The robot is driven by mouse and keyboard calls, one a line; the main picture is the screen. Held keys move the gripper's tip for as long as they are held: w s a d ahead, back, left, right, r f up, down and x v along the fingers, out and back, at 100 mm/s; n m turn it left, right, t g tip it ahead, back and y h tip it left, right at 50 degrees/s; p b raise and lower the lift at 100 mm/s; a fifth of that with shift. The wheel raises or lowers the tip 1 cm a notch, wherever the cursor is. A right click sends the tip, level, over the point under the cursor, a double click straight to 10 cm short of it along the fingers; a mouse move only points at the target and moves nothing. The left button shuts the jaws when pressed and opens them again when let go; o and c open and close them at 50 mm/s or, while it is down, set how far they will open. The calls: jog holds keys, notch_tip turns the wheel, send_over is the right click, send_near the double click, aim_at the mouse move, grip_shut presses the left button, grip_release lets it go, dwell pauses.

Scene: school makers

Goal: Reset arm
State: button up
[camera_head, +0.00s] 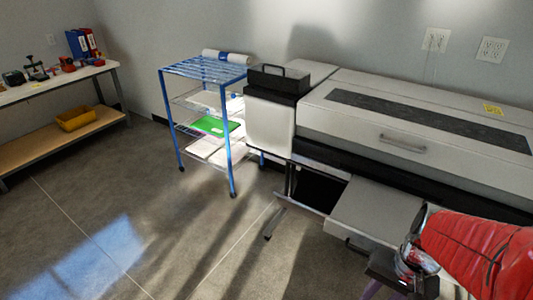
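My arm, in a red sleeve, comes in at the lower right of the head view. My gripper (392,281) is at its end, dark and partly cut off by the bottom edge. It is in front of the large grey machine's lower front, near a light grey panel (375,208). Its fingers are not clearly visible, so I cannot tell whether it is open or holds anything.
A large grey machine (350,115) with a handle stands along the right wall. A blue wire cart (205,68) with papers and a green item (214,126) stands left of it. A workbench (62,80) with a yellow bin (76,118) is far left. Floor at left centre is clear.

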jog(key=w+a+r+n+t+h, duration=0.1)
jog(key=w+a+r+n+t, duration=0.1)
jog(key=a+r+n+t, duration=0.3)
jog(key=a+r+n, duration=0.1)
jog(key=a+r, duration=0.3)
jog(key=r, duration=0.5)
jog(key=shift+w+r+h, duration=0.15)
jog(key=shift+r+h, duration=0.25)
